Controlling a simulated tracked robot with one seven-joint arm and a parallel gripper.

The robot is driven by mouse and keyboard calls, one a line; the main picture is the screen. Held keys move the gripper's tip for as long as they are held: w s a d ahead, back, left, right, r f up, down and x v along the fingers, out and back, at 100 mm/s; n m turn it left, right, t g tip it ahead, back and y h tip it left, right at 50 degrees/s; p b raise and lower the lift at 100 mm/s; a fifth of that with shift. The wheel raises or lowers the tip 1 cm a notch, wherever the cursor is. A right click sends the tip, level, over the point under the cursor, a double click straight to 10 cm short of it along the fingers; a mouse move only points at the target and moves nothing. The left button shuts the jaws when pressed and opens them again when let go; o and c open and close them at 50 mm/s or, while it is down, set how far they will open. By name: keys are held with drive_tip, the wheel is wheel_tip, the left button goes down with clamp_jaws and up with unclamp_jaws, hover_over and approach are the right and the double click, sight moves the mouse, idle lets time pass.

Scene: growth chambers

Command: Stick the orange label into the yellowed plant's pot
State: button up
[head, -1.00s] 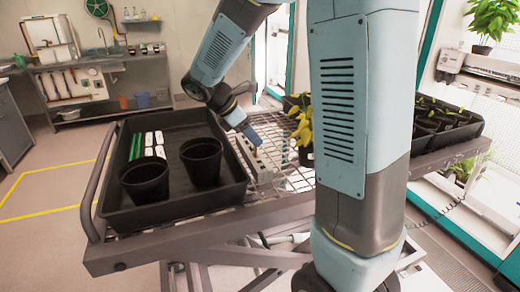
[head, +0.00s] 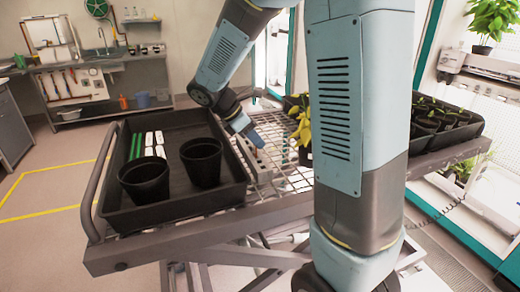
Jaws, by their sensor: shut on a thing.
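The yellowed plant (head: 301,122) stands on the wire mesh cart top, just left of my upright arm link. Its dark pot (head: 305,157) is mostly hidden by that link. My gripper (head: 262,172) points down over the mesh, between the black tray and the yellowed plant, left of the pot and apart from it. It is shut on a thin thing, the orange label, which is too small and covered to make out clearly. Green labels (head: 136,146) and white labels (head: 149,142) lie in the black tray (head: 240,180).
Two empty black pots, one at the front left (head: 145,182) and one further right (head: 202,163), stand in the tray. A tray of seedlings (head: 445,125) sits at the cart's right end. Bare mesh (head: 290,180) lies between the tray and my arm link.

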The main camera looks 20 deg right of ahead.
drive_tip(key=shift+c, duration=0.4)
drive_tip(key=shift+r, duration=3.05)
